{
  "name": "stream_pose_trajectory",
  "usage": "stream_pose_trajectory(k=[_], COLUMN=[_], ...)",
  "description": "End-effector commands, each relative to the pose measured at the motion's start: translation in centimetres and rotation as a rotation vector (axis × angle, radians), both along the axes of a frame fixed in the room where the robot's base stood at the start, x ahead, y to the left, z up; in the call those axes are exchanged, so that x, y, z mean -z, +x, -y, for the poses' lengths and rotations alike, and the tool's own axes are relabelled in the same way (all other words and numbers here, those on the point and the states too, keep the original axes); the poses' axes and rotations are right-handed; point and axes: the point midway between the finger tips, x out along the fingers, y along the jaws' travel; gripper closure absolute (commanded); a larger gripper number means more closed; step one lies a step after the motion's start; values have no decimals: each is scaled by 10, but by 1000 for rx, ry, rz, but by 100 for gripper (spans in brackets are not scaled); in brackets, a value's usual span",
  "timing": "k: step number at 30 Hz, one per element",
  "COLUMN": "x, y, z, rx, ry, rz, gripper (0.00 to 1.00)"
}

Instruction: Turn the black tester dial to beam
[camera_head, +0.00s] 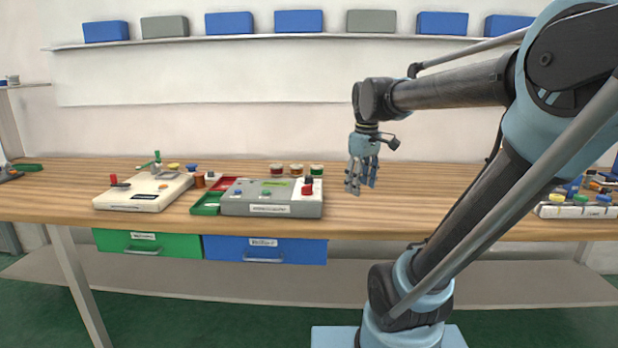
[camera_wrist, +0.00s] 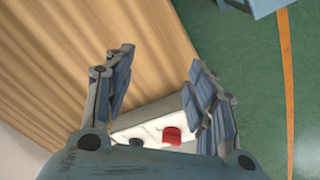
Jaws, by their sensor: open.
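The grey tester box (camera_head: 240,208) stands near the front edge of the table. On the white panel at its right end are a small black dial (camera_head: 306,190) and a red knob (camera_head: 308,180). In the wrist view the white panel (camera_wrist: 150,130) shows low between my fingers, with the black dial (camera_wrist: 136,142) partly hidden by my gripper body and the red knob (camera_wrist: 172,135) beside it. My gripper (camera_head: 361,190) is open and empty, pointing down above the table, to the right of the box. It also shows in the wrist view (camera_wrist: 163,70). The dial's markings are too small to read.
A beige device (camera_head: 143,198) stands left of the tester. Green (camera_head: 206,204) and red trays lie between them. Several coloured-lidded jars (camera_head: 297,170) stand behind. A box of small parts (camera_head: 580,211) is at the far right. Free table lies around my gripper.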

Motion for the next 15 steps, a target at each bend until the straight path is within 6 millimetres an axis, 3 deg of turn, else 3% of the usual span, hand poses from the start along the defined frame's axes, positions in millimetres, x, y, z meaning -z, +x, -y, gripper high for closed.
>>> stream_pose_trajectory(k=[6, 15], x=[-53, -106], y=[60, 133], z=[-40, -105], rx=[-283, -662], ry=[-25, -53], rz=[-29, -66], gripper=[49, 49])
